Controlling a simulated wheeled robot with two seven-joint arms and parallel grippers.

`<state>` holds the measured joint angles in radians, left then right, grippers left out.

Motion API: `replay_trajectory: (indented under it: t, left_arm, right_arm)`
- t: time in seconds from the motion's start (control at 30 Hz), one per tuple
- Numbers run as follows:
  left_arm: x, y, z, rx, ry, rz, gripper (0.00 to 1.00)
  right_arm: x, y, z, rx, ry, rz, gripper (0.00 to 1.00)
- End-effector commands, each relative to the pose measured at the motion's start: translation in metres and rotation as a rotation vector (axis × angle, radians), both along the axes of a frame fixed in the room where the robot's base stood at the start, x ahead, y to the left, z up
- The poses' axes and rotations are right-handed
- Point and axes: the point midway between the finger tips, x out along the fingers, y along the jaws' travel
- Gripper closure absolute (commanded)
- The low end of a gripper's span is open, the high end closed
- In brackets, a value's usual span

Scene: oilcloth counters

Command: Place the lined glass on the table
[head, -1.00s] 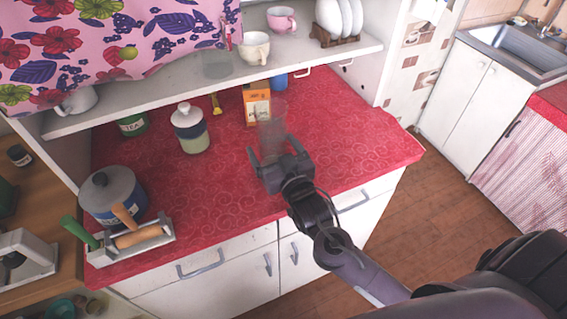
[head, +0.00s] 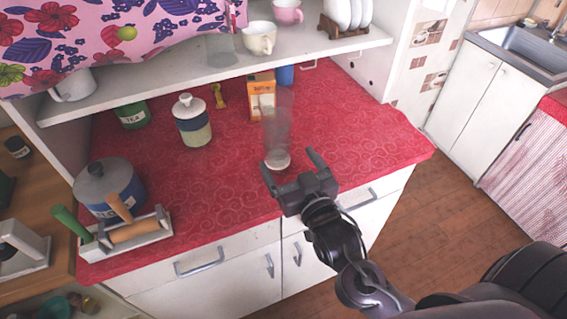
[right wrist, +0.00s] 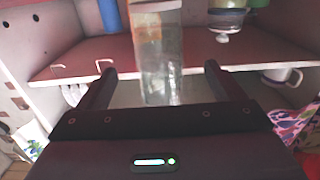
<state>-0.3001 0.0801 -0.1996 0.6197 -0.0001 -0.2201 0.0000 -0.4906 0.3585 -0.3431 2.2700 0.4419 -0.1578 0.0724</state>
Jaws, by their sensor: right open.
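A tall clear glass (head: 277,128), which I take to be the lined glass, stands upright on the red counter (head: 345,120). Its base looks pale; any lines are too faint to make out. My right gripper (head: 291,164) is open and empty, just in front of the glass, toward the counter's front edge. In the right wrist view, which looks upside down, the glass (right wrist: 160,52) appears between the open fingers and beyond them, apart from both. My left gripper is not in view.
An orange box (head: 261,92) and a blue cup (head: 285,75) stand behind the glass. A striped lidded jar (head: 192,121) and a pot (head: 108,187) are to the left. A shelf (head: 306,43) overhangs the back, holding mugs and another clear glass (head: 221,48). The counter's right side is clear.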

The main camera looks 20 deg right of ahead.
Motion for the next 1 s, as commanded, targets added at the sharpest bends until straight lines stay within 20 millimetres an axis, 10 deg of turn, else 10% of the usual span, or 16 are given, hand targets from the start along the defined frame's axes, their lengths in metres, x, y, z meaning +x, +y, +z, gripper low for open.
replay_trajectory:
  t: [0.6,1.0]
  left_arm:
    - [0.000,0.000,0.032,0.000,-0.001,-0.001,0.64]
    - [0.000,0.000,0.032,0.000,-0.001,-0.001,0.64]
  right_arm:
    - [0.073,0.001,0.009,-0.001,0.000,-0.001,0.12]
    - [0.077,0.002,0.007,-0.001,0.002,0.000,0.26]
